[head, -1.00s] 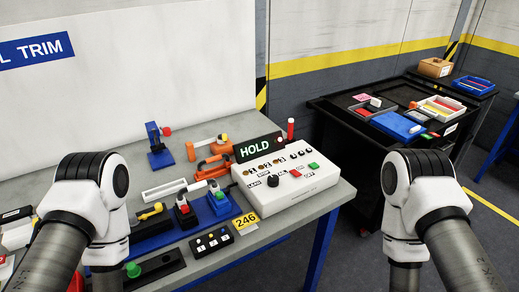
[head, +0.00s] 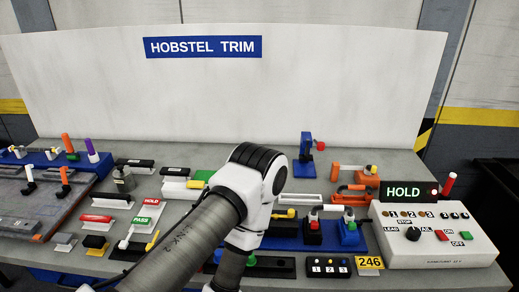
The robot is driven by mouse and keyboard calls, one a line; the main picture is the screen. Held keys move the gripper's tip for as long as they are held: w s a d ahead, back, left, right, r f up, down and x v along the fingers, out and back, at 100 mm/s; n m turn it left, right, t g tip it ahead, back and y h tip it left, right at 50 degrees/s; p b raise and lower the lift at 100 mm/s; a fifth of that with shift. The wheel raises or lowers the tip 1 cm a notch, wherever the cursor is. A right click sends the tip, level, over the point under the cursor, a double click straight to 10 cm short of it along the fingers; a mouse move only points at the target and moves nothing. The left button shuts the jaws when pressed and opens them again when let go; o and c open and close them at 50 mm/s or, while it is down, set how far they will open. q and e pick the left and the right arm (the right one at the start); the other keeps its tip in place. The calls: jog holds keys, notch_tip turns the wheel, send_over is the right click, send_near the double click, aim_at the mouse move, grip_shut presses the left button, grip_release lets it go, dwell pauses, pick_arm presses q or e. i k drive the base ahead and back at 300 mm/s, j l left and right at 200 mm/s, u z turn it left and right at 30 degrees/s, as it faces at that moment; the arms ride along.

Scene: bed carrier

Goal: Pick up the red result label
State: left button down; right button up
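A small red label plate (head: 96,218) with white lettering too small to read sits on the left part of the grey bench. A similar green plate marked PASS (head: 142,221) stands just to its right. My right arm and gripper are out of view.
A control box (head: 440,245) with a HOLD display (head: 407,191) stands at the right. A blue fixture base (head: 285,240) is partly hidden behind my arm. Black-topped blocks and a grey weight (head: 123,180) lie near the plates. A white HOBSTEL TRIM board (head: 330,90) closes off the back.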

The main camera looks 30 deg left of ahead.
aim_at(148, 201)
jog(key=u, duration=1.95)
